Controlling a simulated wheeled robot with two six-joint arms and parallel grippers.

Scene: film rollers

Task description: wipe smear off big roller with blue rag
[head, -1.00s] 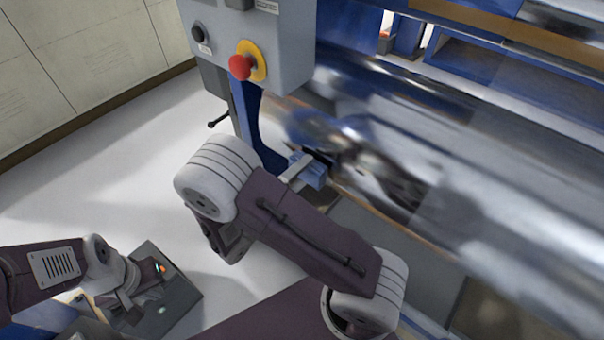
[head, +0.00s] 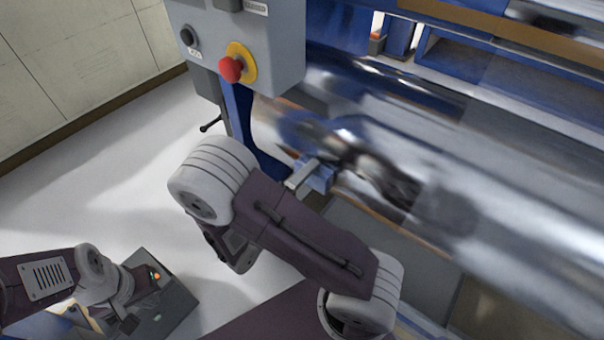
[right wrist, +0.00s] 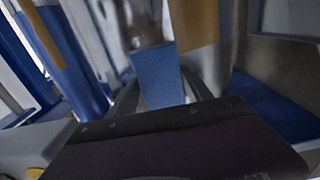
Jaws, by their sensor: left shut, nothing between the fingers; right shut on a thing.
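The big roller (head: 480,170) is a shiny metal cylinder running from the control box down to the right in the head view. Blurred dark streaks and reflections on it make a smear impossible to pick out. My right gripper (head: 318,168) is shut on the blue rag (head: 319,180) at the roller's lower left side. Whether the rag touches the roller I cannot tell. In the right wrist view the rag (right wrist: 158,77) hangs between the fingers, in front of blurred metal. My left gripper (head: 128,322) is low at the left, away from the roller, shut and empty.
A grey control box (head: 240,45) with a red emergency button (head: 230,69) on a yellow base stands at the roller's left end. Blue machine frame (head: 245,130) is just below it. Pale floor (head: 110,170) lies free at the left, before a panelled wall (head: 70,65).

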